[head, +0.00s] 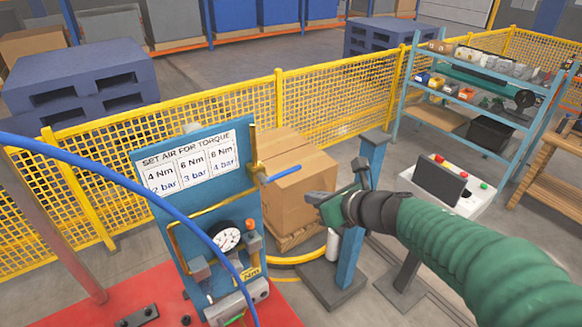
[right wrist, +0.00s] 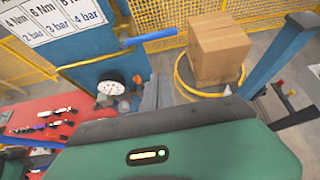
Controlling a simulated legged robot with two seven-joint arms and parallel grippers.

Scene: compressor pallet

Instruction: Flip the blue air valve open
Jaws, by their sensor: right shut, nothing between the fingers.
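The blue air valve handle (head: 283,174) sticks out to the right from a yellow pipe at the right edge of the blue panel (head: 200,207). It lies roughly level, tilted slightly up at its outer end. In the right wrist view the blue handle (right wrist: 150,38) is near the top centre, beyond my gripper. My right gripper (head: 312,198) is shut and empty, to the right of and a little below the handle, apart from it in the picture. Its fingers (right wrist: 155,97) also show in the right wrist view. My left gripper is not in view.
A pressure gauge (head: 228,239) sits low on the panel, under a torque sign (head: 188,163). A blue hose (head: 110,176) arcs across the front left. Cardboard boxes (head: 290,205) stand behind the handle. A blue post (head: 350,262) stands below my right arm.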

